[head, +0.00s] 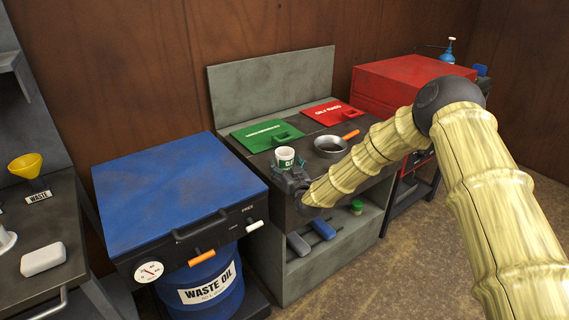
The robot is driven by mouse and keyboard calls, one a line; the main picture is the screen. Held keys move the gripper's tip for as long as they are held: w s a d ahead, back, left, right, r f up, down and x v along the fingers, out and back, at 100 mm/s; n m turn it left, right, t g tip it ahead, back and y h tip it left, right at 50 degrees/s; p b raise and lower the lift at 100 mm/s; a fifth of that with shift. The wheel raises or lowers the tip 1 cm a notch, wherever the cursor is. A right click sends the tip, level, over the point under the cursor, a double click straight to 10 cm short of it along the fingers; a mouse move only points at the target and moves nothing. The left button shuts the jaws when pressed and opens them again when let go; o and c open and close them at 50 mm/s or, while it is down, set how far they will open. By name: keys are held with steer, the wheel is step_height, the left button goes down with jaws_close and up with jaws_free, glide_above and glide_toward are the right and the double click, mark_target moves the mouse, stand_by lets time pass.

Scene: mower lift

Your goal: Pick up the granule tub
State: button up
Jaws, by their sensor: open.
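A small white tub (285,157) with a green label, likely the granule tub, stands upright on the grey workbench near its front left edge. Its top is open and looks pale inside; its lower part is hidden by my gripper. My dark gripper (290,178) is open, low at the bench's front edge, right in front of the tub. I cannot tell from this view whether the fingers are around the tub or touch it.
A green tray (267,135) and a red tray (333,112) lie behind. A pan (331,146) with an orange handle stands right of the tub. A blue-topped cabinet (180,190) adjoins on the left. Below is an open shelf (335,250) with brushes.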

steer(key=c, duration=1.1)
steer(key=shift+r, duration=0.1)
